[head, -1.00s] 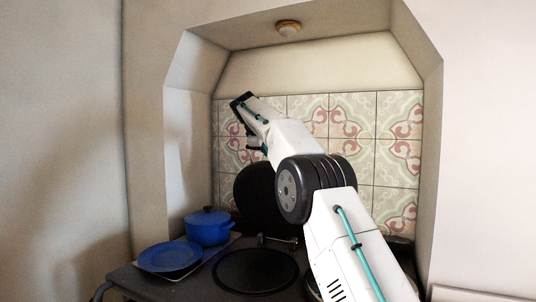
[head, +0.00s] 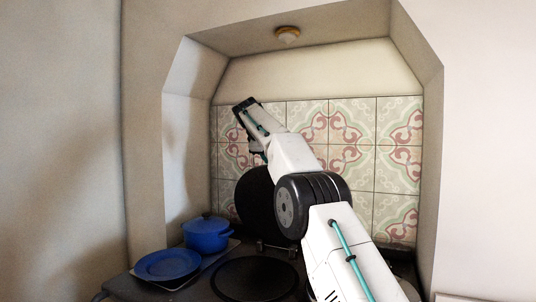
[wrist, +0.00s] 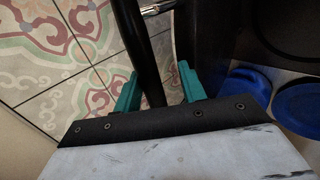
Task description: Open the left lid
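The left lid (head: 254,205) is a round black cover. In the head view it stands raised, nearly upright, in front of the tiled wall, partly hidden by my arm. The round dark hotplate (head: 255,279) below it is uncovered. My gripper (head: 252,150) is high beside the lid's upper left part. A gap shows on the bar's right side; contact on the left is unclear.
A blue lidded pot (head: 207,236) and a blue plate (head: 168,264) are on the stove's left side. The patterned tile wall (head: 350,165) is close behind the arm. The alcove's side walls bound the space left and right.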

